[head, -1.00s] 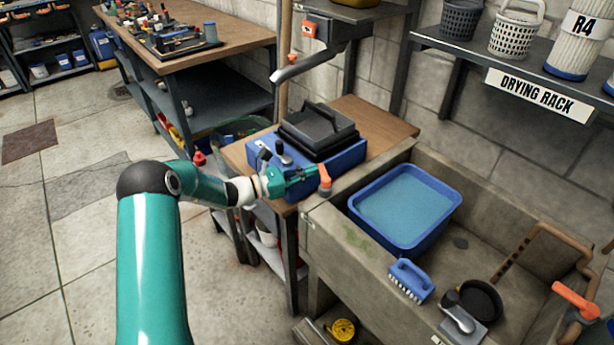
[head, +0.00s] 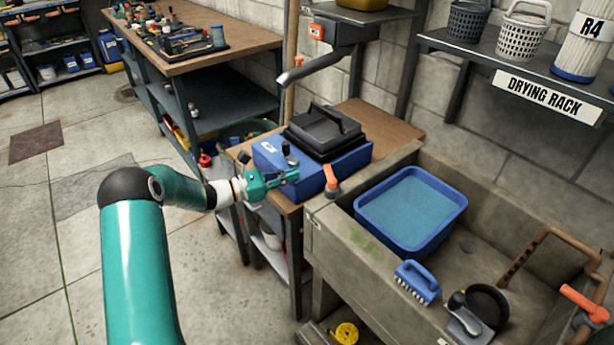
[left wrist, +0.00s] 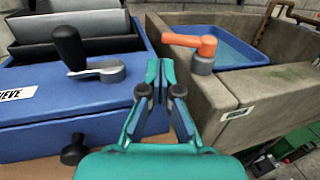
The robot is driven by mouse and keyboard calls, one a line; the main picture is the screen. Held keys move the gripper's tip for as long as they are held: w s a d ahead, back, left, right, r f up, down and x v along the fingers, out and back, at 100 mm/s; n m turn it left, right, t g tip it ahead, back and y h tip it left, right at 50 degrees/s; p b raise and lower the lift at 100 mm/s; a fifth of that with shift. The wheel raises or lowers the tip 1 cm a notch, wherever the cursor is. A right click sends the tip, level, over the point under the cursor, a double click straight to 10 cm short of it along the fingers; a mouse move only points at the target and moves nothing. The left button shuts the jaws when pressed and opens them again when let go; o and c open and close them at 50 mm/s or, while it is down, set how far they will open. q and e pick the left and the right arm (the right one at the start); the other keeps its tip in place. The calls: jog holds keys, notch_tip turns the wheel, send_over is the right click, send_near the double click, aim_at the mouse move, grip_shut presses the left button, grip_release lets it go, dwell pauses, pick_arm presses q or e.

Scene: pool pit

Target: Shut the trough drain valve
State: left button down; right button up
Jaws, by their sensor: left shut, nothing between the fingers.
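An orange lever on a grey stub (head: 331,182) stands at the near left corner of the concrete trough (head: 330,222). In the left wrist view the lever (left wrist: 188,41) points left from its pivot, ahead and right of my fingers. A second orange handle (head: 585,302) sits on the copper pipe at the trough's right side. My left gripper (head: 296,176) is shut and empty. It is in front of the blue box, left of the corner lever and apart from it; its fingertips (left wrist: 160,72) also show in the left wrist view. My right gripper is not in view.
A blue box (head: 349,163) with a black lid stands on the bench left of the trough, with a black-knobbed crank (left wrist: 95,70) close by my fingers. The trough holds a blue water tub (head: 437,242), a brush (head: 417,282) and a black pan (head: 489,302).

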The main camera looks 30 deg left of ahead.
pick_arm(q)
jog(key=s+a, duration=0.5)
jog(key=shift+a+b, duration=0.25)
jog(key=shift+b, duration=0.05)
